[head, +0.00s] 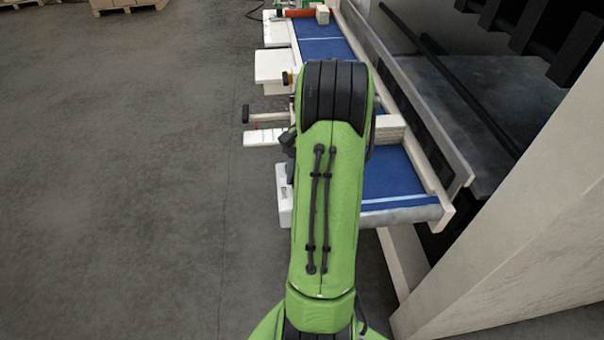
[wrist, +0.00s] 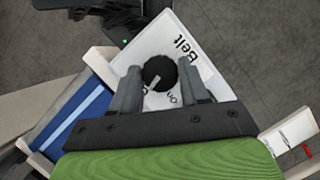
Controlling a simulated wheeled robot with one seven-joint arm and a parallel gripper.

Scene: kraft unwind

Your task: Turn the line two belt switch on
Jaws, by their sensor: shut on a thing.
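The belt switch is a white box (wrist: 190,45) with the word "Belt" on its face and a round black knob (wrist: 160,66) in the wrist view. My gripper (wrist: 158,70) has a finger on each side of the knob and is shut on it. A pale pointer mark on the knob points down and to the left in that view. Part of an "On" label shows just below the knob; the lettering left of it is partly hidden by a finger. In the head view the white box (head: 284,205) shows at the conveyor's near left side, and my arm hides the knob and my fingertips.
A blue conveyor belt (head: 400,180) runs away from me, with a pale side rail (head: 440,150) and a machine to its right. White boxes and brackets stick out along its left side. Open grey floor (head: 120,190) lies to the left, with a pallet (head: 128,5) far back.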

